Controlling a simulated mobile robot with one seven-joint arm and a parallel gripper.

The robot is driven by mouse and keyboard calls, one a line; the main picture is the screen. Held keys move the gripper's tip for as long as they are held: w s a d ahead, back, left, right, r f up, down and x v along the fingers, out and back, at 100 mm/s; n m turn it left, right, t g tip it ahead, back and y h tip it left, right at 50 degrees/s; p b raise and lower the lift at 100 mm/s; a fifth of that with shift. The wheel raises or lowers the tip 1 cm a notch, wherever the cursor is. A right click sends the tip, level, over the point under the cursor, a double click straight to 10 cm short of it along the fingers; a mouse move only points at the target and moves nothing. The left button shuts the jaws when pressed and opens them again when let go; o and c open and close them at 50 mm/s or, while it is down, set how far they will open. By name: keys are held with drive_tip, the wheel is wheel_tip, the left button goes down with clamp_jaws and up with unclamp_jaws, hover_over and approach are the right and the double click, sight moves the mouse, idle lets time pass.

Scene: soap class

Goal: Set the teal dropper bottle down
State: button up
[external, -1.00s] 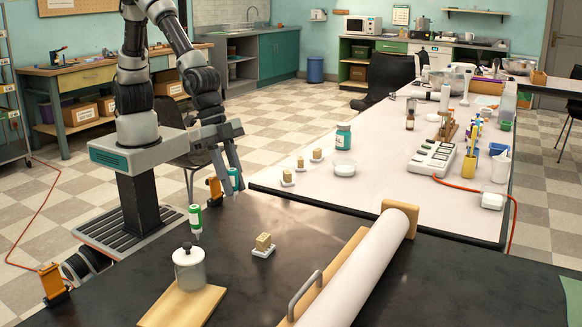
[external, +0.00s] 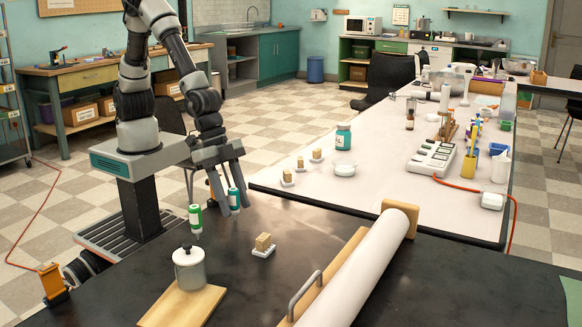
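The teal dropper bottle (external: 234,200) is upright at the far left part of the dark table (external: 330,215). My gripper (external: 236,208) points down with one finger on each side of the bottle, shut on it. The bottle's base is at or just above the table top; I cannot tell if it touches. The fingers hide part of its sides. A similar green dropper bottle (external: 195,220) stands just left of it, apart from the gripper.
A lidded jar (external: 189,268) stands on a wooden board (external: 180,307) in front. A soap block on a small dish (external: 263,245) is to the right. Further right lies a large white paper roll (external: 370,265). The dark table between the bottle and the roll is mostly clear.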

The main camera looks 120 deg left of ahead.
drive_tip(key=shift+r, duration=0.15)
drive_tip(key=shift+r+p, duration=0.3)
drive_tip(key=p+v, duration=0.4)
drive_tip(key=v, duration=0.7)
drive_tip(key=shift+r, duration=0.25)
drive_tip(key=shift+s+a, duration=0.1)
